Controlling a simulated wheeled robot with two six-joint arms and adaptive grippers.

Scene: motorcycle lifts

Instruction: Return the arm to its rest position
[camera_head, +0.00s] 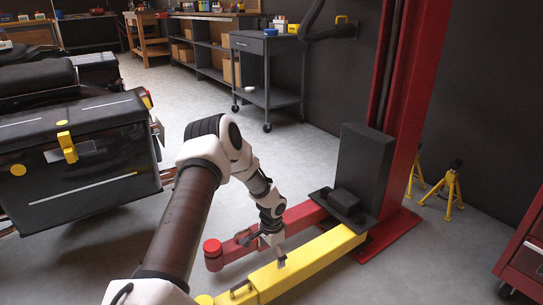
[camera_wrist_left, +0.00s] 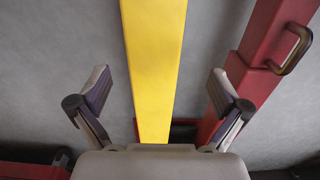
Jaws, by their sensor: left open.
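My left arm reaches in from the bottom of the head view. Its gripper (camera_head: 268,252) is above or beside the yellow lift arm (camera_head: 300,264), close to the red lift arm (camera_head: 297,216). In the left wrist view the gripper (camera_wrist_left: 160,88) is open, its two fingers wide apart with nothing held. The yellow lift arm (camera_wrist_left: 154,45) shows between the fingers there; I cannot tell whether they touch it. The red lift arm with a metal handle (camera_wrist_left: 290,50) lies to the right. My right gripper is not in view.
A red lift post (camera_head: 412,90) with a black box (camera_head: 362,165) stands at right. A motorcycle with black cases (camera_head: 75,165) is at left. A grey cart (camera_head: 265,70), yellow stands (camera_head: 445,185) and a red cabinet (camera_head: 525,255) stand around. Grey floor is clear toward the back middle.

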